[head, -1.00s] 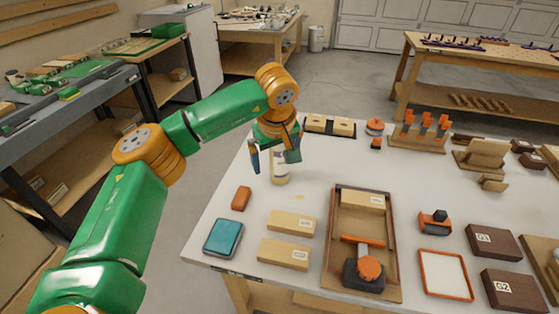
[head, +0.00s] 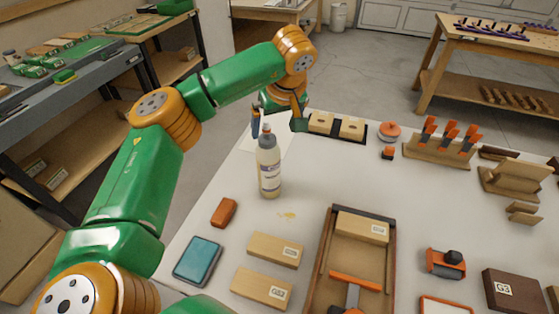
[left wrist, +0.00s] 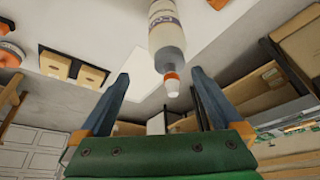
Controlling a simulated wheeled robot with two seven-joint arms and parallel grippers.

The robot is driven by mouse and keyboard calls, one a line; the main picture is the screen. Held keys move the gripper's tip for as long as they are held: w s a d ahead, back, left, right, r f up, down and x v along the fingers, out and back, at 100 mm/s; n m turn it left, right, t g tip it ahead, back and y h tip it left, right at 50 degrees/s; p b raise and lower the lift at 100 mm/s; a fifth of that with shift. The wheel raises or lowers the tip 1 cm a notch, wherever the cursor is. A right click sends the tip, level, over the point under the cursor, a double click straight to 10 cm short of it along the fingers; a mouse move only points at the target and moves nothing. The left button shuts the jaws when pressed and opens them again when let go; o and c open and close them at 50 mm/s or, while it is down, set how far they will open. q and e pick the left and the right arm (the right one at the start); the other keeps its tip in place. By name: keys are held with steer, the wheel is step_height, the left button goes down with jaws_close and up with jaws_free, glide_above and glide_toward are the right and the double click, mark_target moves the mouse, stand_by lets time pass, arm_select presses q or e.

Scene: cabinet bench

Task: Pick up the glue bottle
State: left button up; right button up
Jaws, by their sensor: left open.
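The glue bottle (head: 269,170), pale with a white label and an orange and white cap, stands upright near the table's left edge. My left gripper (head: 277,123) is open and empty, behind the bottle's top in the head view. In the left wrist view the bottle (left wrist: 168,40) has its nozzle pointing toward the gap between the spread fingers of the left gripper (left wrist: 160,76). No finger visibly touches it. My right gripper is not in view.
An orange block (head: 224,212), a teal pad (head: 198,261) and two wooden blocks stand in front of the bottle. A wooden tray (head: 390,262) is to the right. A two-hole wooden holder (head: 337,126) is close to the gripper.

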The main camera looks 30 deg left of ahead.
mark_target(266, 138)
arm_select(q)
steer(key=f, duration=0.1)
steer(key=a+f+p, duration=0.1)
steer(key=s+f+p, duration=0.1)
steer(key=shift+a+f, duration=0.1)
steer(key=shift+a, duration=0.25)
steer(key=shift+x, duration=1.1)
steer(key=shift+w+f, duration=0.3)
steer(key=shift+s+r, duration=0.1)
steer(key=c, duration=1)
jaws_close()
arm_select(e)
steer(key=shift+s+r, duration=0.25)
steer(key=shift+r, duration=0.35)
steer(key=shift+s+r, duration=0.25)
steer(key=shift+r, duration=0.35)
